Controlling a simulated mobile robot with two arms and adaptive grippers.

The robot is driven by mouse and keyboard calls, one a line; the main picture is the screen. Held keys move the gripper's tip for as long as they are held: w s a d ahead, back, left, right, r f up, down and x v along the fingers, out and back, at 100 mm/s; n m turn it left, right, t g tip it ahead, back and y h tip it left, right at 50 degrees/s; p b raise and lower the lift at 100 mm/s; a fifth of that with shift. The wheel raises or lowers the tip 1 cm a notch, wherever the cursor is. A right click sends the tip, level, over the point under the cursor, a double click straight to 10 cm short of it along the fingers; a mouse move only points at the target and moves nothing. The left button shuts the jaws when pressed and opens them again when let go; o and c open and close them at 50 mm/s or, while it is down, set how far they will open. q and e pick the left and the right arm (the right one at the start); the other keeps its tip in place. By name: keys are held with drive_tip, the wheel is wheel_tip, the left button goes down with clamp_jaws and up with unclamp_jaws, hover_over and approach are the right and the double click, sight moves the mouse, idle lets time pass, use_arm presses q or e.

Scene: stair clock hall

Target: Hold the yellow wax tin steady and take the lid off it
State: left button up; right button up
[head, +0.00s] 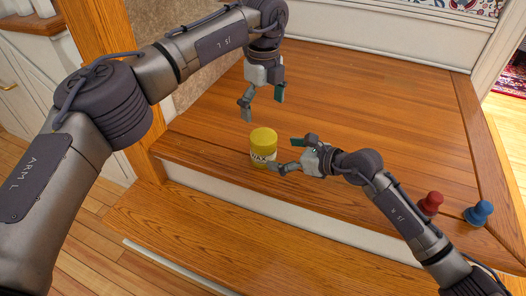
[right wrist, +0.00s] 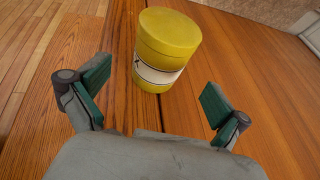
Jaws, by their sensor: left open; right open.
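The yellow wax tin (head: 263,144) stands upright on the wooden landing, with a white label and its yellow lid (head: 263,137) on top. The tin also shows in the right wrist view (right wrist: 156,75), with its lid (right wrist: 168,31), just beyond the fingers. My left gripper (head: 263,107) is open and empty above the tin, pointing down, apart from it. My right gripper (head: 287,154) is open at the right side of the tin, its fingers toward it. In the right wrist view the right gripper (right wrist: 152,97) has nothing between its pads.
A red peg-like piece (head: 431,203) and a blue one (head: 479,212) stand at the right of the landing (head: 370,110). A lower step (head: 200,235) lies in front, past the landing's edge. The landing behind the tin is clear.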

drive_tip(key=x, duration=0.7)
drive_tip(key=shift+w+a+f, duration=0.1)
drive_tip(key=shift+c, duration=0.3)
